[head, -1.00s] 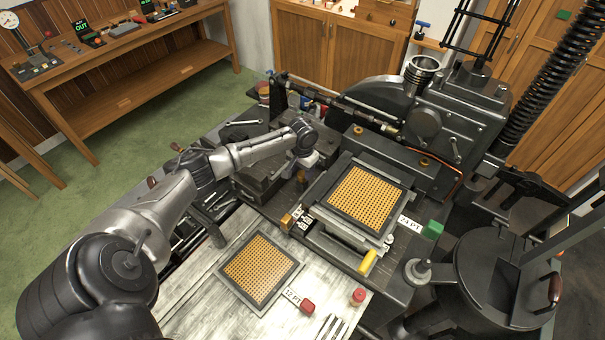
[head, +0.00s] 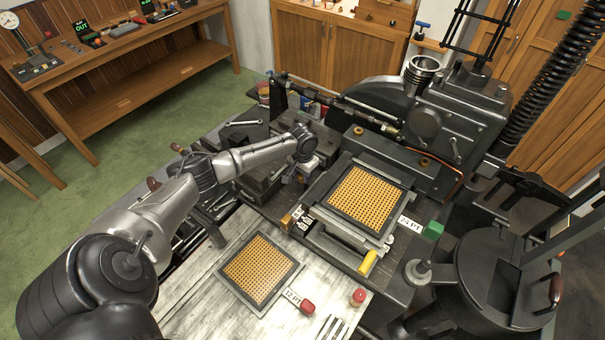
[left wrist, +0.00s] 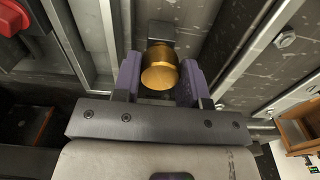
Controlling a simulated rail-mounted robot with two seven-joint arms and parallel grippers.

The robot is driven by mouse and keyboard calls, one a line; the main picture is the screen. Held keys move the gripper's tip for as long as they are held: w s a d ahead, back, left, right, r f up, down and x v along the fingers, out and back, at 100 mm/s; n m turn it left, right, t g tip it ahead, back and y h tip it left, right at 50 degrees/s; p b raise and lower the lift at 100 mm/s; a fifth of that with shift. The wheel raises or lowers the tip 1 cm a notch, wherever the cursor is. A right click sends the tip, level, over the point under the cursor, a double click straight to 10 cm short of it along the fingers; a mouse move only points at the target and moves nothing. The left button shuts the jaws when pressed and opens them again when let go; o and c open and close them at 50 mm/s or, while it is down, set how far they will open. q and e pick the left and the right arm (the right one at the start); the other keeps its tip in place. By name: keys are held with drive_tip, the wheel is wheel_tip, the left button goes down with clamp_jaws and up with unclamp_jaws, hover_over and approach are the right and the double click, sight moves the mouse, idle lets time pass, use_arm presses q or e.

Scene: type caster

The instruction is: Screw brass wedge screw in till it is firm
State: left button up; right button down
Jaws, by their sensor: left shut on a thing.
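The brass wedge screw (left wrist: 160,68) shows in the left wrist view as a round brass head between the two purple fingertips of my left gripper (left wrist: 160,82). The fingers are shut on it from both sides. A dark block stands right behind the screw head; the screw's shank is hidden. In the head view my left gripper (head: 300,168) is at the left side of the type caster's matrix frame (head: 369,196), and the screw is hidden there by the wrist. My right gripper is in neither view.
A second matrix grid (head: 260,270) lies on the pale bench beside the 12 PT label (head: 294,300). A yellow handle (head: 367,263), a green block (head: 432,230) and red knobs (head: 358,296) stand nearby. The caster's melting pot (head: 500,275) is at the right.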

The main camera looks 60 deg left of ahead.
use_arm(q)
drive_tip(key=shift+r+m+p, duration=0.15)
drive_tip(key=shift+m+p, duration=0.45)
drive_tip(key=shift+m, duration=0.1)
drive_tip(key=m+p, duration=0.1)
drive_tip(key=m, duration=0.1)
drive_tip(key=shift+m+p, duration=0.3)
drive_tip(key=m+p, duration=0.1)
drive_tip(key=m, duration=0.1)
drive_tip(key=shift+m, duration=0.4)
drive_tip(key=m, duration=0.2)
drive_tip(key=shift+m, duration=0.3)
drive_tip(key=m, duration=1.1)
drive_tip(key=shift+m, duration=0.9)
